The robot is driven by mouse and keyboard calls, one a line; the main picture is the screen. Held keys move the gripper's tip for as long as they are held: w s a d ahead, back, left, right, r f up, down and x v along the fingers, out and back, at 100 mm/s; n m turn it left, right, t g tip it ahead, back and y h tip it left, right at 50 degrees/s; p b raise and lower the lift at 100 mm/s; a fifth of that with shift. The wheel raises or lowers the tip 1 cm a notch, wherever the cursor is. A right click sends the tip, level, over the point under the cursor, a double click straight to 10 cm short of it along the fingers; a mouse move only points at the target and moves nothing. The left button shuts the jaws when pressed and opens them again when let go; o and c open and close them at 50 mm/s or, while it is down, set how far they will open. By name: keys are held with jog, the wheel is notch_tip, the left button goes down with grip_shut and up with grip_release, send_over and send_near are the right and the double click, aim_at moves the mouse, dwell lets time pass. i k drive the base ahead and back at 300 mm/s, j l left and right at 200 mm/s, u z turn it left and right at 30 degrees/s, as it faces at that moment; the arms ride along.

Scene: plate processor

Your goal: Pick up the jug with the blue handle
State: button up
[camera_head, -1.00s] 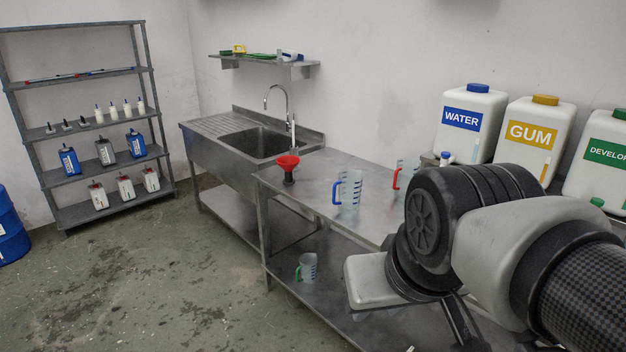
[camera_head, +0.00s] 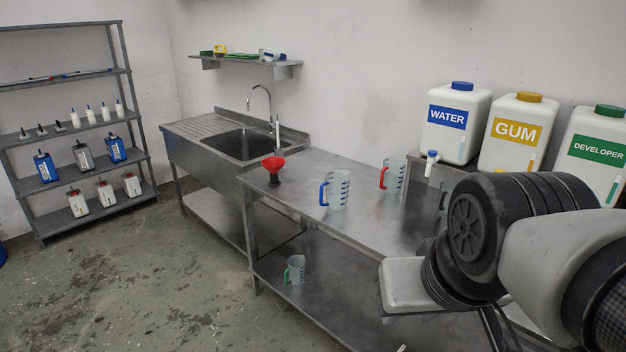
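The jug with the blue handle (camera_head: 339,190) stands upright on the steel table top (camera_head: 300,195). It is clear with dark markings, and its blue handle is on its left side. My arm (camera_head: 480,235) is at the right, in front of the table, well to the right of the jug and apart from it. My gripper's fingers are not clearly visible; the arm's end is low at the right, cut off by the bottom edge of the picture.
A red-handled jug (camera_head: 391,174) stands behind and right of the blue one. A green-handled jug (camera_head: 295,269) is on the lower shelf. Water (camera_head: 452,138), gum (camera_head: 512,148) and developer (camera_head: 592,168) containers stand along the wall. Floor at left is free.

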aim_at(338, 183)
jog(key=i+j+z, duration=0.1)
jog(key=z, duration=0.35)
jog(key=i+j+z, duration=0.2)
jog(key=z, duration=0.25)
jog(key=i+j+z, duration=0.15)
jog(key=j, duration=0.2)
jog(key=i+j+z, duration=0.15)
jog(key=j, duration=0.2)
jog(key=i+j+z, duration=0.15)
jog(key=j, duration=0.2)
jog(key=i+j, duration=0.15)
jog(key=j, duration=0.35)
jog(key=i+j, duration=0.1)
jog(key=j, duration=0.35)
jog(key=i+j+z, duration=0.1)
jog(key=j, duration=0.4)
jog(key=i+j, duration=0.15)
jog(key=j, duration=0.35)
jog(key=i+j, duration=0.1)
jog(key=j, duration=0.4)
jog(key=i+z, duration=0.05)
